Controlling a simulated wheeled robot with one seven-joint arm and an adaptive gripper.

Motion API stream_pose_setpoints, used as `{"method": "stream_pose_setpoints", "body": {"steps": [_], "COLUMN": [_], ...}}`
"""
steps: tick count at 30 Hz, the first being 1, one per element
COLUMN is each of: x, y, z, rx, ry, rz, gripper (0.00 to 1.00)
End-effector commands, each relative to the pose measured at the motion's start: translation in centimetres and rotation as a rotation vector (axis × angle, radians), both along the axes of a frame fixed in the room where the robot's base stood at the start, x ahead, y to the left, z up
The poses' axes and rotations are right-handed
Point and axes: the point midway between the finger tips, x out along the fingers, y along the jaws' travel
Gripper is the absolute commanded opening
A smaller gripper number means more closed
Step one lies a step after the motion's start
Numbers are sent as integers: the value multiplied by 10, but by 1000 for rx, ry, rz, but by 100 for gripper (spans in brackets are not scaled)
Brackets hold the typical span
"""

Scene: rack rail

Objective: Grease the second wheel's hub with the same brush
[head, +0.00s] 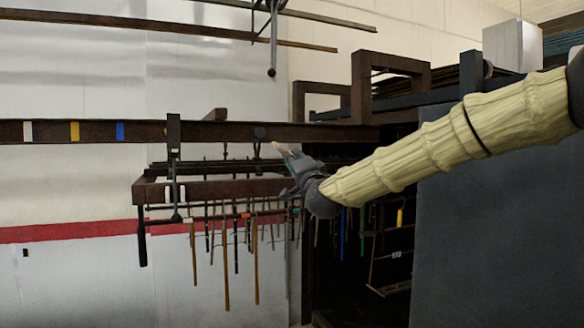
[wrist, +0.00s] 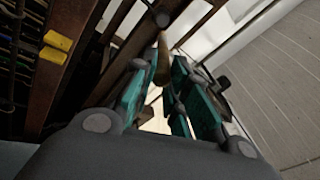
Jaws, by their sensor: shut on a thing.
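My gripper (head: 292,172) is raised at the dark rail (head: 215,132), just below and right of a dark round wheel-like part (head: 259,132) on it. In the wrist view its teal-padded fingers (wrist: 166,88) are closed on a slim tan brush (wrist: 163,62). The brush's pale tip (head: 275,146) points up and left, close to the round part. I cannot tell whether they touch. A dark round part (wrist: 162,14) shows beyond the brush in the wrist view. Another dark hanger (head: 173,135) sits on the rail further left; any wheel there is unclear.
White, yellow (head: 74,131) and blue (head: 120,131) marks sit on the rail's left part. Below hangs a rack (head: 225,190) with several long-handled tools. A large dark grey panel (head: 490,220) stands at the right, under my arm. Open space lies before the white wall at left.

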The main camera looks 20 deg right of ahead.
Motion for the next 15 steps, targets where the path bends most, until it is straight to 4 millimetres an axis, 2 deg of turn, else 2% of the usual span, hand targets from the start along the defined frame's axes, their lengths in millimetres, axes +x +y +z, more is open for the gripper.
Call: {"method": "stream_pose_setpoints", "body": {"steps": [15], "x": [43], "y": [2], "z": [16], "rx": [0], "ry": [0], "rz": [1], "gripper": [0]}}
